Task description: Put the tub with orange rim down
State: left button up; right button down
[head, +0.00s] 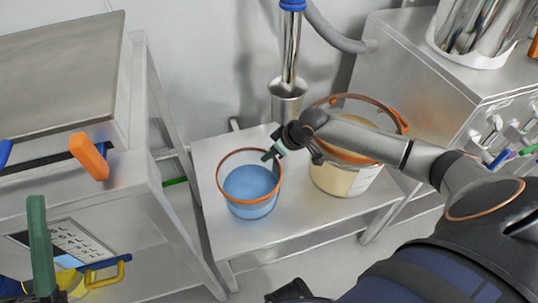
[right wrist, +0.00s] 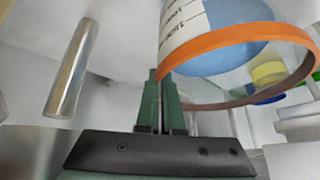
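A clear tub with an orange rim (head: 250,207) and blue contents shows over the left part of a low steel table (head: 300,222). It looks upright; I cannot tell whether its base touches the tabletop. My right gripper (head: 271,155) is at the right side of its rim. In the right wrist view the green fingers (right wrist: 164,85) are closed together on the tub's wall, just by the orange rim (right wrist: 225,40). A white printed label shows on the tub there. My left gripper is not in view.
A larger tub with an orange rim and cream contents (head: 340,181) stands on the table's right, partly behind my right arm. Steel cabinets flank the table. Its front strip is clear.

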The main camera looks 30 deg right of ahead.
jog(key=c, duration=1.5)
grip_release()
jog(key=shift+f, duration=0.15)
jog(key=o, duration=0.4)
jog(key=shift+o, duration=0.2)
